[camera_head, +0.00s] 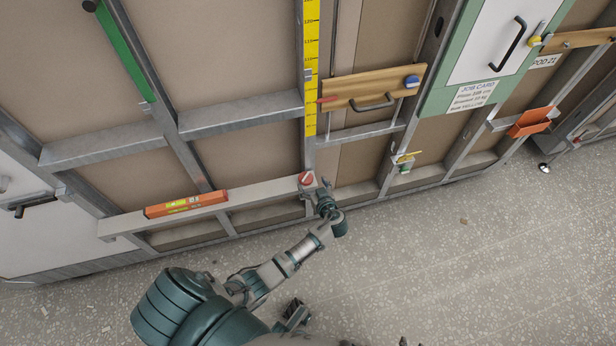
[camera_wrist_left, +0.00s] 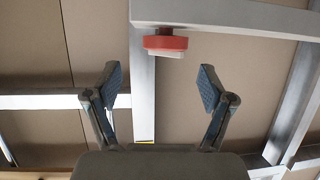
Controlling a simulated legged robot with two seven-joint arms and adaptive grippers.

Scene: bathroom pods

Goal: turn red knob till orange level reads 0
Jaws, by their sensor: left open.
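The red knob (camera_head: 306,178) sits on the right end of a pale rail at the foot of the wall frame. It also shows in the left wrist view (camera_wrist_left: 165,43), red with a pale lower part. The orange level (camera_head: 187,204) lies along the same rail to the left, with a lit display too small to read. My left gripper (camera_head: 319,188) is just below and right of the knob in the head view. In the wrist view its fingers (camera_wrist_left: 160,88) are spread wide and empty, with the knob beyond and above the gap, apart from both fingertips. My right gripper is not seen.
A yellow scale (camera_head: 311,70) runs up a post above the knob. A wooden board (camera_head: 373,86) with a handle is to its right. A job card (camera_head: 472,93) and an orange bracket (camera_head: 530,121) are further right. The speckled floor (camera_head: 450,270) is mostly clear.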

